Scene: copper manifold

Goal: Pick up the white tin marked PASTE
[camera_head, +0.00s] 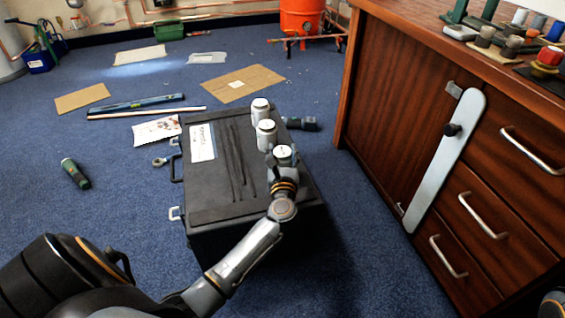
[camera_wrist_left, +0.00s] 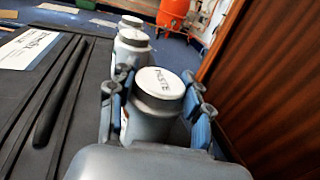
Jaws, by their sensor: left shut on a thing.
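The white tin marked PASTE (camera_wrist_left: 158,92) is upright between the fingers of my left gripper (camera_wrist_left: 160,112) in the left wrist view, with PASTE readable on its lid. The gripper is shut on it. In the head view the tin (camera_head: 283,154) is the nearest of three similar tins at the right side of the black case, and my left gripper (camera_head: 282,168) is around it from the near side. The fingers hide its lower part, so I cannot tell whether it touches the case lid. My right gripper is not in view.
Two more white tins, (camera_head: 266,132) and (camera_head: 260,108), stand in line behind it on the black case (camera_head: 215,185). A wooden cabinet (camera_head: 420,120) rises on the right. A dark green torch (camera_head: 75,173) and cardboard (camera_head: 242,83) lie on the blue carpet.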

